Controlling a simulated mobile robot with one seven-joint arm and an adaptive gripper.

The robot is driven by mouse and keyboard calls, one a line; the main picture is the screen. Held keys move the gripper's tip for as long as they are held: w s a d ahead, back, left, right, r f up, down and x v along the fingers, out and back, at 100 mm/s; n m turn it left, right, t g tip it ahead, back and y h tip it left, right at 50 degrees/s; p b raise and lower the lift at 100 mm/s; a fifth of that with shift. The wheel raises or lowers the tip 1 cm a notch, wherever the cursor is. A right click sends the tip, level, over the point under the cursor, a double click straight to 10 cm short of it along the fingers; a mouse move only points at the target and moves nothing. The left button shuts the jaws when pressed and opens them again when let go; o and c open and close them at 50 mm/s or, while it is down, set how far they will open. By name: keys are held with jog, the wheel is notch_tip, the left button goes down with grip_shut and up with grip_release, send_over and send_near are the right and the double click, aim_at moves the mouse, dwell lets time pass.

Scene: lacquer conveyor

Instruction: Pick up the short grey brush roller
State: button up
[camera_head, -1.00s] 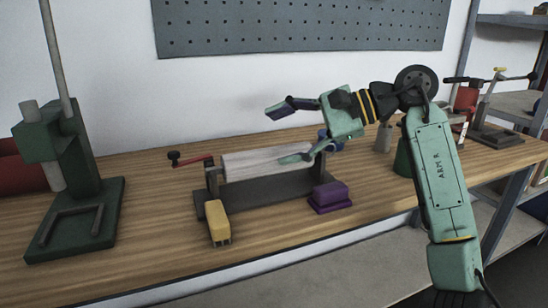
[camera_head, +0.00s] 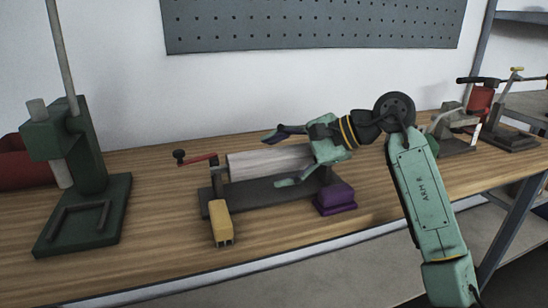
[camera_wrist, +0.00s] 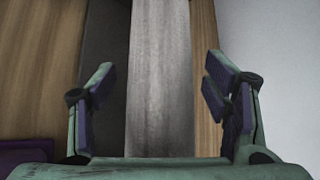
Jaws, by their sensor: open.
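A pale grey roller (camera_head: 252,163) lies lengthwise in a dark cradle (camera_head: 262,191) with a red-armed crank at its left end. It also shows in the wrist view as a grey cylinder (camera_wrist: 160,60) running up the middle. My gripper (camera_head: 281,159) is open at the roller's right part, one finger behind it and one in front. In the wrist view the fingers of my gripper (camera_wrist: 160,82) stand either side of the roller, with gaps on both sides. My gripper hides the roller's right end in the head view.
A yellow block (camera_head: 221,222) and a purple block (camera_head: 336,199) sit in front of the cradle. A green press (camera_head: 85,190) stands at the left. Clamp-like tools (camera_head: 458,135) stand at the right. A pegboard (camera_head: 310,22) hangs behind. Bare wood shows at the front left.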

jog(key=shift+w+a+f, duration=0.2)
jog(key=shift+a+f, duration=0.15)
jog(key=shift+a, duration=0.2)
jog(key=shift+c, duration=0.4)
jog(key=c, duration=1.4)
